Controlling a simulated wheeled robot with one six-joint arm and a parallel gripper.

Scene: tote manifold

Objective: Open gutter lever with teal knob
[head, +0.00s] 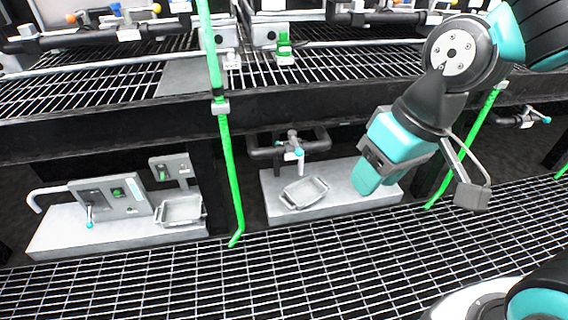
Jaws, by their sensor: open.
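Several small levers have teal tips, and I cannot tell for sure which is the gutter lever. One white lever with a teal knob (299,152) hangs from the dark pipe in the middle, above a grey tray (304,192). Another teal-knobbed lever (89,216) is on the grey panel at the left. A third teal-tipped lever (537,114) is on a dark pipe at the far right. My gripper (422,188) is open and seemingly empty, to the right of the middle lever and apart from it. It hides the right part of the slab behind it.
Bright green upright poles (232,170) stand left of the middle lever and behind my arm. A dark shelf beam (130,128) runs across above the lower bays. A second grey tray (181,211) sits at the left.

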